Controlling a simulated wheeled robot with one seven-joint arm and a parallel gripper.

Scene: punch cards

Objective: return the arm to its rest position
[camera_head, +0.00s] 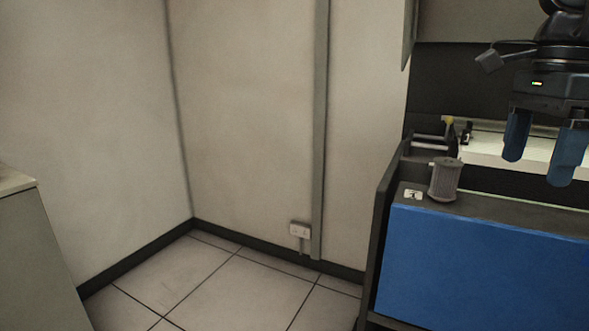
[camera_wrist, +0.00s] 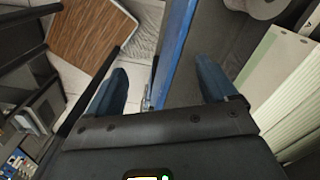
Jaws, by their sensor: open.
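My gripper (camera_head: 541,153) is at the right of the head view, with its two blue fingers pointing down and apart. It hangs in the air over the blue-fronted machine (camera_head: 480,268). In the wrist view my gripper (camera_wrist: 163,88) shows both blue fingers spread, with nothing between them. The blue panel edge (camera_wrist: 176,45) of the machine runs below the gap between the fingers. Most of my arm is outside the head view.
A grey ribbed cylinder (camera_head: 445,180) stands on the machine's top, left of my gripper. A pale stack of cards (camera_wrist: 285,90) lies at the right in the wrist view. A cabinet (camera_head: 35,255) stands at the far left. The tiled floor (camera_head: 230,285) between is clear.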

